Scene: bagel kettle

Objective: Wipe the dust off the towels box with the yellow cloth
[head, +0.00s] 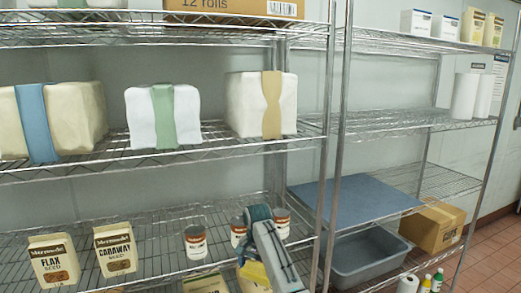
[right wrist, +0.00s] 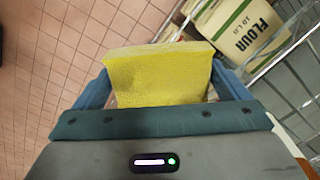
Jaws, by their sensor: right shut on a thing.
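The yellow cloth (right wrist: 158,78) is held between the two blue fingers of my right gripper (right wrist: 160,88), which is shut on it. In the head view my right gripper (head: 254,256) is low, at the front of the left rack, and a bit of the cloth (head: 253,274) shows beside it. A cardboard box printed "12 rolls" (head: 235,8) sits on the top shelf, cut off by the picture's top edge. I cannot read the word towels on it, and dust cannot be made out. My left gripper is out of view.
Wrapped bundles (head: 165,117) stand on the middle shelf. Seed packets (head: 115,250) and cans (head: 196,243) stand below. The right rack holds a blue board (head: 355,210), a grey tub (head: 365,262) and a brown box (head: 428,228). A flour bag (right wrist: 250,30) is near the gripper; rack posts stand close.

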